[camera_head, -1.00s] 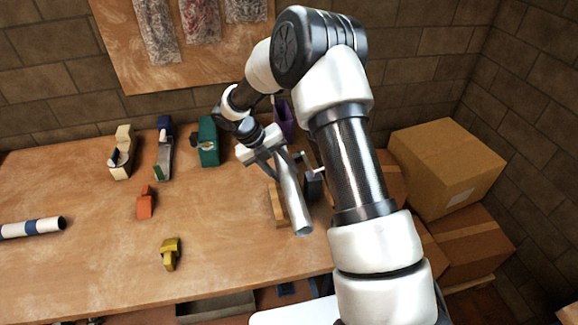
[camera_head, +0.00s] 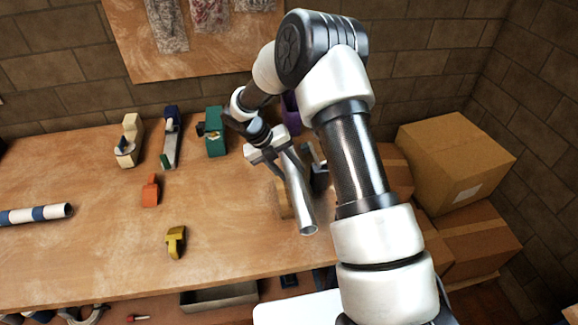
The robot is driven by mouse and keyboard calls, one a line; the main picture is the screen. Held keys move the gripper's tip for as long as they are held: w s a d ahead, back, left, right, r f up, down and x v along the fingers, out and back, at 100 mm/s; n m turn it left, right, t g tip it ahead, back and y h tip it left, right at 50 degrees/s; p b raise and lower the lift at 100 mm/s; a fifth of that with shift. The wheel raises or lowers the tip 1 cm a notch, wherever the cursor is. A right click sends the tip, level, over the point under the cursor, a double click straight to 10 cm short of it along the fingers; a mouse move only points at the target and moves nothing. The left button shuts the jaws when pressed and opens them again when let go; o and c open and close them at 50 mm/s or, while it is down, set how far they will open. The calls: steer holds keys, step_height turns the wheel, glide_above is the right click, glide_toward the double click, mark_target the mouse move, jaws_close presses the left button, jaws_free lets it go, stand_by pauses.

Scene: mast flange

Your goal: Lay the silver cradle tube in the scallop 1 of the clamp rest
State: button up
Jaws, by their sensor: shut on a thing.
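The silver cradle tube (camera_head: 301,205) is held in my gripper (camera_head: 287,163) near its far end. It slants down toward the front right, and its open round end points at the camera. A wooden block (camera_head: 284,201), perhaps the clamp rest, shows just left of and behind the tube. The tube and my gripper hide much of it. I cannot make out scallop 1, nor tell whether the tube touches the block.
Orange (camera_head: 150,191) and yellow (camera_head: 175,242) pieces stand on the table (camera_head: 90,265). A blue-and-white striped tube (camera_head: 36,214) lies at left. Cream (camera_head: 129,141), blue (camera_head: 171,138), teal (camera_head: 214,134) and purple (camera_head: 291,112) items stand at the back. Cardboard boxes (camera_head: 452,170) are right.

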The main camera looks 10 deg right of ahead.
steer(key=shift+f+b, duration=1.1)
steer(key=shift+f, duration=1.35)
steer(key=shift+s+f, duration=0.25)
steer(key=shift+f, duration=0.35)
steer(key=shift+b, duration=0.3)
steer(key=o, duration=1.3)
steer(key=shift+s+f, duration=0.1)
steer(key=shift+o, duration=0.6)
steer(key=v, duration=1.8)
steer(key=shift+d+r, duration=0.3)
steer(key=shift+r, duration=0.2)
